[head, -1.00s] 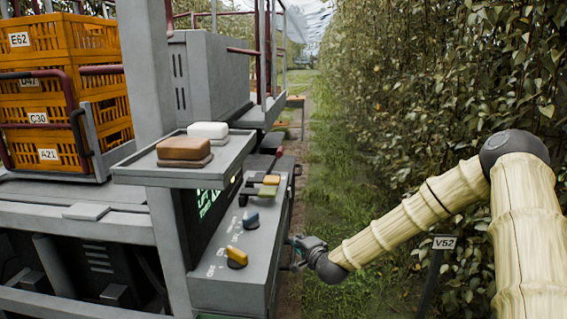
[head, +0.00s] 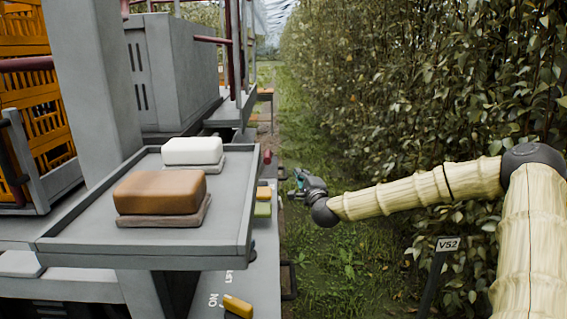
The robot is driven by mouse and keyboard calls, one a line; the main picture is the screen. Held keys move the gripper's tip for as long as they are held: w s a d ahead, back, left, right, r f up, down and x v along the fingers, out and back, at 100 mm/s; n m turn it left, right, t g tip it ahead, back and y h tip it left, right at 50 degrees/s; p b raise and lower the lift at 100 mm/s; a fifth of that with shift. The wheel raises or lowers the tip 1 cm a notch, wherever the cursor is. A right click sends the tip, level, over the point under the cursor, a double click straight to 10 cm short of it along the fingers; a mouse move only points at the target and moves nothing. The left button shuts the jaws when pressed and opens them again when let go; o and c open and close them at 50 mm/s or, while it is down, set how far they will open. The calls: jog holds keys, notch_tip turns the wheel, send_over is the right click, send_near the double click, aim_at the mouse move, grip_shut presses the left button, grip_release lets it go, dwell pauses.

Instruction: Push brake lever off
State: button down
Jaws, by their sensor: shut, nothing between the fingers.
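The control console (head: 246,275) runs along the machine's right side, mostly hidden under a grey tray. A red-tipped lever (head: 267,156) stands at its far end. A yellow lever handle (head: 263,193) and a green one (head: 262,209) sit nearer. A yellow knob (head: 237,306) shows at the bottom. I cannot tell from any readable label which one is the brake lever. My gripper (head: 295,188) is shut and empty, over the grass strip just right of the console, close to the yellow handle in the picture and seemingly apart from it.
The tray (head: 180,238) holds a brown block (head: 160,192) and a white block (head: 192,151) and overhangs the console. Orange crates (head: 40,120) stand at left. A grass lane (head: 330,260) lies between.

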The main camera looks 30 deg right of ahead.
aim_at(261, 170)
jog(key=w+p, duration=0.4)
jog(key=w, duration=0.9)
jog(key=shift+w+a+r+p, duration=0.15)
jog(key=shift+a+p, duration=0.1)
jog(key=shift+p, duration=0.15)
jog(key=shift+w+a, duration=0.1)
jog(key=shift+a, duration=0.1)
jog(key=shift+a+r+n, duration=0.1)
jog(key=shift+r+n, duration=0.15)
jog(key=shift+n, duration=0.15)
